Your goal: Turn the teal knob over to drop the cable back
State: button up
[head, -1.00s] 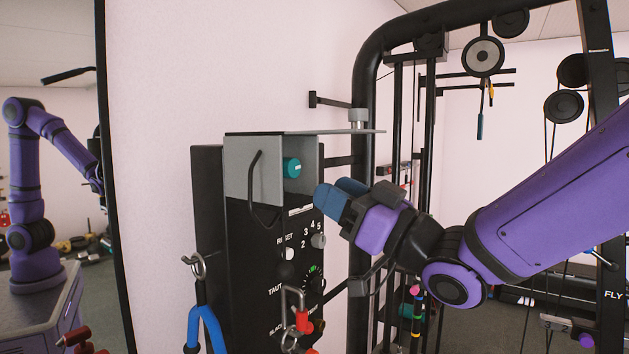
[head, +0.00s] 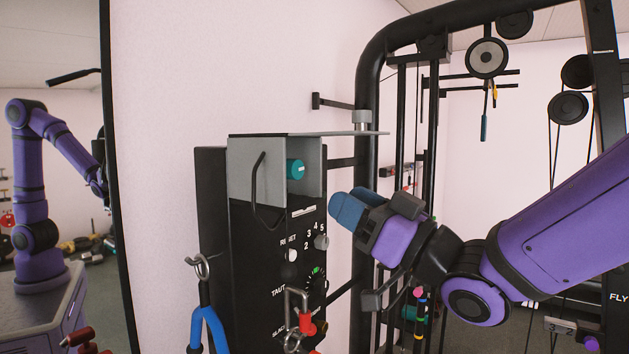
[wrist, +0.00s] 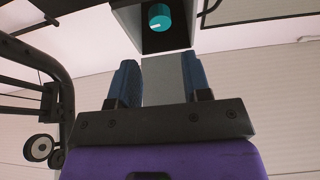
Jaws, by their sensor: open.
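The teal knob (head: 295,169) sits inside the grey open-sided hood (head: 245,170) at the top of a black control box (head: 262,250). In the wrist view the teal knob (wrist: 160,17) shows at the top centre, beyond the fingertips, with a pale mark on its face. My gripper (head: 347,208) is below and to the right of the knob, apart from it. I cannot make out which cable belongs to the knob.
The hood's top plate (head: 340,134) juts out to the right above the knob. A black handle (head: 262,190) is on the box's side. Small white knobs (head: 321,242) and a metal hook with red parts (head: 297,305) are below. A black gym frame (head: 366,90) stands behind.

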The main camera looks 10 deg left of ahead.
aim_at(298, 171)
jog(key=shift+a, duration=0.15)
jog(key=x, duration=1)
jog(key=shift+w+a+r, duration=0.2)
jog(key=shift+a, duration=0.1)
jog(key=shift+m, duration=0.4)
jog(key=c, duration=0.6)
